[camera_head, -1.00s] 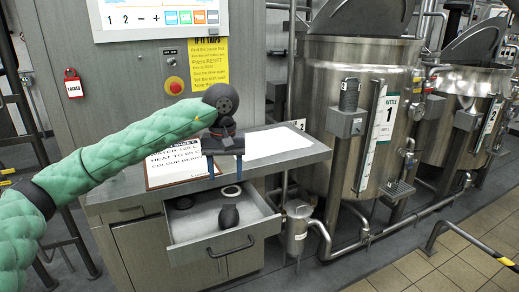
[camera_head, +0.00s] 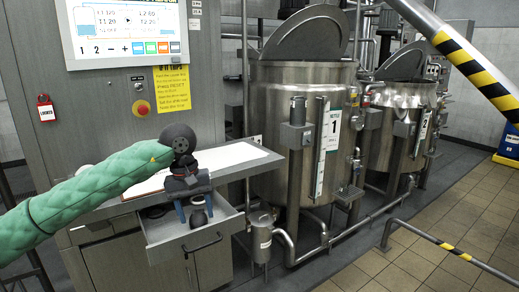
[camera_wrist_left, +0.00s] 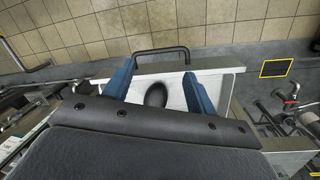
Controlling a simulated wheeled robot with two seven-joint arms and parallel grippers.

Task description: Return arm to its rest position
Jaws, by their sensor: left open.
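My left arm, in a green quilted sleeve, reaches in from the left in the head view. Its gripper (camera_head: 194,208) points down over the open drawer (camera_head: 203,239), with blue fingers apart. In the left wrist view the gripper (camera_wrist_left: 158,72) has one finger on each side of a dark rounded object (camera_wrist_left: 156,95) in the pale drawer. That dark object (camera_head: 198,219) shows just below the fingers in the head view. I cannot tell whether the fingers touch it. Nothing is seen held. My right gripper is out of view.
The counter (camera_head: 227,171) above the drawer carries white paper and a partly hidden clipboard. A control panel (camera_head: 125,25) with a red button (camera_head: 141,108) stands behind. Steel kettle 1 (camera_head: 270,120) and another kettle (camera_head: 400,125) stand right.

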